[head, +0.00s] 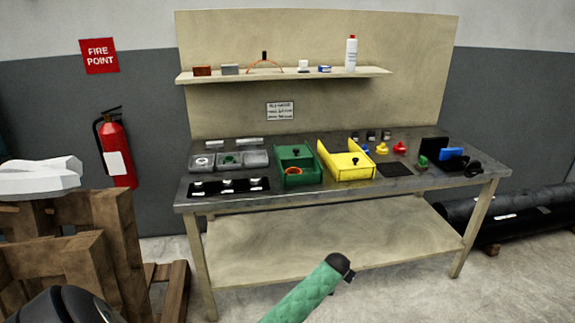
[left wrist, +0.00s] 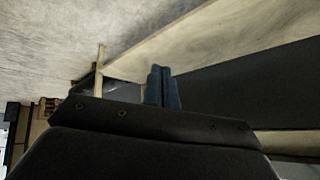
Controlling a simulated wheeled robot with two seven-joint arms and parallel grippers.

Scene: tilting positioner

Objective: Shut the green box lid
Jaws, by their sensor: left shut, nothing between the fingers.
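The green box (head: 299,181) stands on the workbench in the head view, left of the yellow box. A green panel with a black knob (head: 295,153) shows at its back, and an orange ring-like thing (head: 293,171) shows at its front part. The lid's exact angle is too small to tell. My left gripper shows in the left wrist view (left wrist: 163,88), its two blue-grey fingers together and empty. It points toward pale boards and a dark area, with no box in that view. My right gripper is not in view.
The yellow box (head: 343,176) stands close to the right of the green box. Grey trays (head: 202,162) lie to its left. A shelf (head: 290,76) with small items hangs above. Wooden crates (head: 85,250) stand at the left.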

